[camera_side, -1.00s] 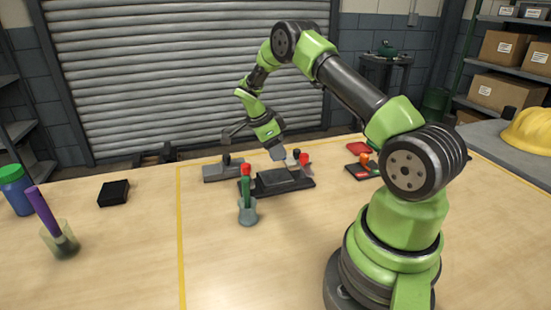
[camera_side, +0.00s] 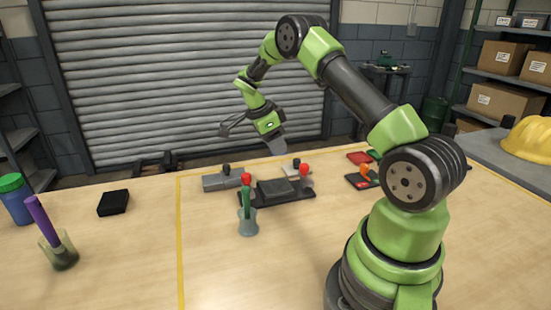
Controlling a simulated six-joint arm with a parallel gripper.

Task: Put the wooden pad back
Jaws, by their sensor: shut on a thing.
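My gripper (camera_side: 276,146) hangs above and behind the dark tray (camera_side: 302,192) in the middle of the table. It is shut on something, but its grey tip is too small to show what. A grey block (camera_side: 276,188) sits on the tray, and the gripper is clear of it. Behind the tray lies a pale plate (camera_side: 288,171) with a dark knob. I cannot tell whether it is the wooden pad, and I see no other clear candidate.
A grey cup (camera_side: 248,225) with red and green handles stands in front of the tray. A grey block with a knob (camera_side: 222,181) is at back left, red and dark pieces (camera_side: 361,180) at right. A black box (camera_side: 113,202) lies far left.

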